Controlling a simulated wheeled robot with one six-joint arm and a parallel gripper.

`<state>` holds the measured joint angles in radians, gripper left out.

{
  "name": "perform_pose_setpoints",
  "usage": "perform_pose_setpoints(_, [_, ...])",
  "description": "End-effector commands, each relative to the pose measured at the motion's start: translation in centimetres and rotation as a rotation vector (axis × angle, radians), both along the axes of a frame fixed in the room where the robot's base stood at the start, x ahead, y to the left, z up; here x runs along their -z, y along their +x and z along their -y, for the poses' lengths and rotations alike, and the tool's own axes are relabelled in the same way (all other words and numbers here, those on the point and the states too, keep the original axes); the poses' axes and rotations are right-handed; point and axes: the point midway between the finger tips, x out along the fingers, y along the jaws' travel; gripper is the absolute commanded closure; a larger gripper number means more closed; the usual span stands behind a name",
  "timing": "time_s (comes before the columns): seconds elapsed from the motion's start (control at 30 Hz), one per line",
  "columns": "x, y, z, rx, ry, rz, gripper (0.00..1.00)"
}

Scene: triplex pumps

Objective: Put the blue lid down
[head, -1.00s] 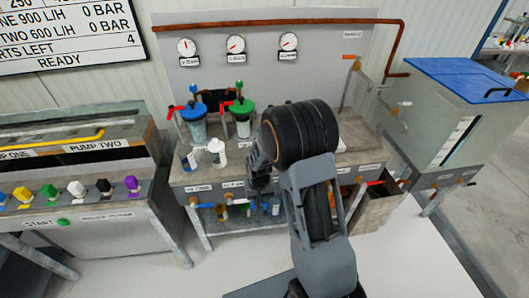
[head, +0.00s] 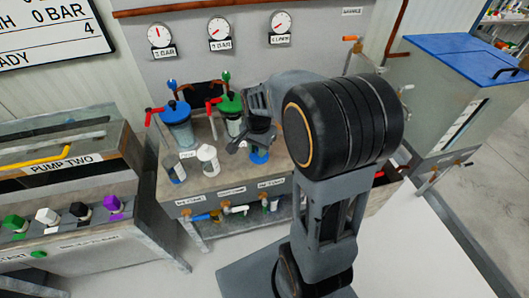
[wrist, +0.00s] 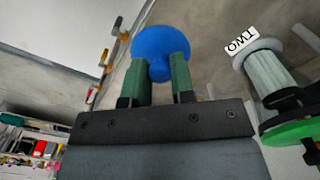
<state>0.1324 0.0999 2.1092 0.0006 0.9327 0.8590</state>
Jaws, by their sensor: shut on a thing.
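The blue lid (wrist: 150,42) is held by its knob between the green fingers of my gripper (wrist: 167,78) in the wrist view. In the head view my gripper (head: 259,142) points down over the bench, to the right of the green-topped vessel. The lid's blue disc (head: 259,157) shows below it, at or just above the bench top; I cannot tell whether it touches. Part of the gripper is hidden behind my own arm.
A blue-topped vessel (head: 178,122) and a green-topped vessel (head: 231,115) stand to the left on the bench (head: 222,184). A white bottle (head: 208,160) stands in front of them. Gauges hang on the back panel. A blue-covered tank (head: 465,55) is at right.

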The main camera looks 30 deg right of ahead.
Motion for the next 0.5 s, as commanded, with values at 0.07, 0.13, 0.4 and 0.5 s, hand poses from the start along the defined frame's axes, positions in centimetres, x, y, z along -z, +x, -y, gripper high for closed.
perform_pose_setpoints(0.07, [0.9, 1.4, 1.5, 0.004, 0.001, -0.004, 0.99])
perform_pose_setpoints(0.13, [2.4, 2.1, 2.2, 0.001, 0.001, -0.006, 0.99])
perform_pose_setpoints(0.4, [5.6, 4.0, 4.0, -0.004, 0.000, 0.000, 0.99])
perform_pose_setpoints(0.5, [6.0, 4.3, 4.2, -0.006, 0.000, 0.000, 0.99])
